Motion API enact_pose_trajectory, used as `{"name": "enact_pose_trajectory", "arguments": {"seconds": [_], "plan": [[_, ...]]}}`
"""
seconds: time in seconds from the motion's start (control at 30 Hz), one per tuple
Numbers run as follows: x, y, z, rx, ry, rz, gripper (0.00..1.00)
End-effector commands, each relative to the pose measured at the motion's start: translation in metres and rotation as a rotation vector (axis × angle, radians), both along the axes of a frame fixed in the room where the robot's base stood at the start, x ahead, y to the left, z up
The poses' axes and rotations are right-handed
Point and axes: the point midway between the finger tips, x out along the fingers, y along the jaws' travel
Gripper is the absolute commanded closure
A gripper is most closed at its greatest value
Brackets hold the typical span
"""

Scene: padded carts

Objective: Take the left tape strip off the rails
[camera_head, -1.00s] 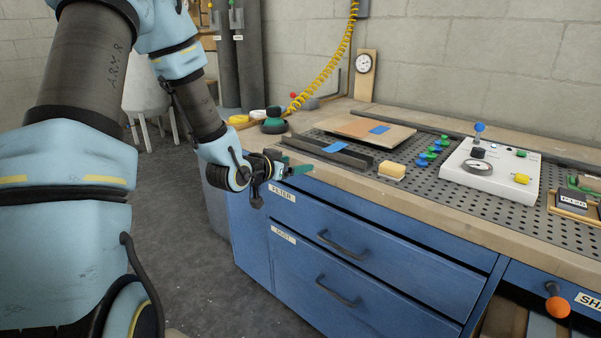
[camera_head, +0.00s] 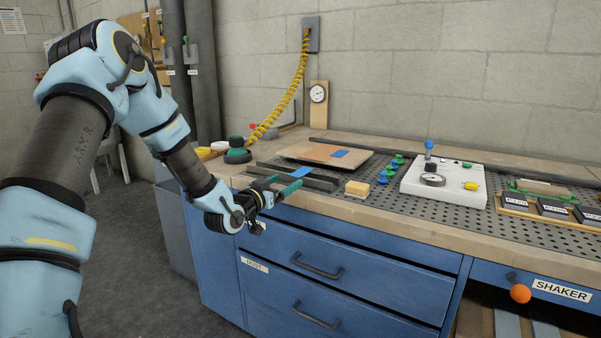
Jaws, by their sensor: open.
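A blue tape strip (camera_head: 303,171), the left one of two, lies across the dark rails (camera_head: 318,184) at the left end of the perforated bench top. A second blue strip (camera_head: 340,154) lies on a brown board (camera_head: 322,152) behind it. My gripper (camera_head: 288,186) has teal fingers and is open, with nothing seen between them. It reaches in from the left over the bench's front edge, its tips just in front of and below the left strip in the picture. I cannot tell whether a fingertip touches the rails.
A yellow sponge (camera_head: 357,188) sits right of the rails. Blue and green knobs (camera_head: 390,169) and a white gauge box (camera_head: 443,182) stand further right. A green-topped object (camera_head: 237,152) stands behind my wrist. Blue drawers (camera_head: 330,262) with handles are below the bench edge.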

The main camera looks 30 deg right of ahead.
Motion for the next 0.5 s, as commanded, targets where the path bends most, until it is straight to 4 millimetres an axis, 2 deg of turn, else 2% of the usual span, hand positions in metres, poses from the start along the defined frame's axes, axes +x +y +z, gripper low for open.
{"name": "enact_pose_trajectory", "arguments": {"seconds": [0.1, 0.2, 0.47, 0.5], "plan": [[0.008, -0.016, 0.001, -0.001, 0.0, -0.002, 0.15], [0.012, -0.023, 0.001, 0.0, 0.0, -0.001, 0.15], [0.013, -0.025, 0.0, 0.001, 0.0, -0.001, 0.15], [0.013, -0.025, 0.0, 0.001, 0.0, -0.001, 0.19]]}}
